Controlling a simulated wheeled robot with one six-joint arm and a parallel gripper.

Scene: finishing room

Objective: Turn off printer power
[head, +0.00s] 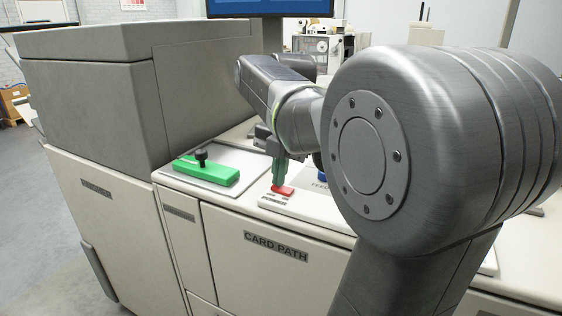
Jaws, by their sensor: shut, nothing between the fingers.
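The printer is a large cream and grey machine with a panel marked "CARD PATH" (276,247). A small red rocker-like switch (284,191) sits on its top deck, above a dark label that seems to read "POWER" (273,199). My gripper (278,184) points down with its greenish fingers shut and empty. Its tips are right at the red switch, seeming to touch or nearly touch it. The fingers hide part of the switch, so I cannot tell which way it is set.
A green block with a black knob (207,175) lies on a pale plate to the left. A blue part (318,160) shows partly behind my arm, near a "FEED" label (321,186). The tall grey housing (90,95) rises at left. A screen (270,7) stands behind.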

